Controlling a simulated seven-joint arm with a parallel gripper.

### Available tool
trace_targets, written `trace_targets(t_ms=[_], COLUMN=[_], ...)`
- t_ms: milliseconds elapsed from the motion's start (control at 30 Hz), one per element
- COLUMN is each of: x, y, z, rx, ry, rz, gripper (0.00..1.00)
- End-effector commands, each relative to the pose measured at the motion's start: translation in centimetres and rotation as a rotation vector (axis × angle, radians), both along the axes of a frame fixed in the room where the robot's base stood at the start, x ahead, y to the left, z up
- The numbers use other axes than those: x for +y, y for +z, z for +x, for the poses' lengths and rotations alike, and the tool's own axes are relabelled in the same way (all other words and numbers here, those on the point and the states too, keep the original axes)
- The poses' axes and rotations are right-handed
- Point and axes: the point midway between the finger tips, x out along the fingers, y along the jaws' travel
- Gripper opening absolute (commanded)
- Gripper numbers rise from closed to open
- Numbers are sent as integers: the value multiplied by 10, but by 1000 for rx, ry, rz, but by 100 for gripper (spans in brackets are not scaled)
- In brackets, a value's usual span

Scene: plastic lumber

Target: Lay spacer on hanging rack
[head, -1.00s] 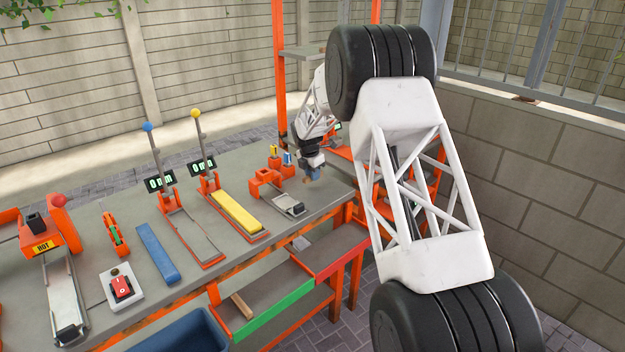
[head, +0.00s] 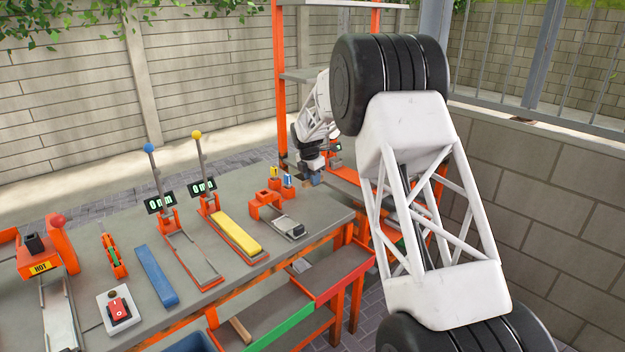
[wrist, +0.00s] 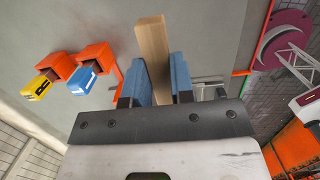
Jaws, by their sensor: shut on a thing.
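My gripper (head: 310,180) is over the far right part of the workbench. In the wrist view its two blue finger pads (wrist: 157,68) are shut on a tan wooden bar (wrist: 151,40), which appears to be the spacer. The bar sticks out beyond the fingertips; its near end is hidden between the pads. In the head view the bar is too small to make out clearly. An orange upright frame with grey shelves (head: 281,60) stands behind the bench; I cannot tell whether this is the hanging rack.
An orange holder (head: 266,203) and blue- and yellow-topped pieces (head: 281,180) stand close to my gripper. Two lever stations, one with a yellow bar (head: 236,232), and a loose blue bar (head: 157,276) are further left. Open trays with green (head: 285,322) and red fronts hang below.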

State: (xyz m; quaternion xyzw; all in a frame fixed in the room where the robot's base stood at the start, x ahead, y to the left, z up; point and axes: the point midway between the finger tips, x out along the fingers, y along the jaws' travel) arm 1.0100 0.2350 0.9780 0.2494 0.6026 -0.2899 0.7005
Motion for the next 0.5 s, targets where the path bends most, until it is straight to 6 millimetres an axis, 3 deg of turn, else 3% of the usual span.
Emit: trace_targets(t_ms=[300, 500], x=[-2, -15], y=[-1, -6], z=[0, -3], rx=[0, 0], ry=[-7, -71], rz=[0, 0], gripper=[0, 0])
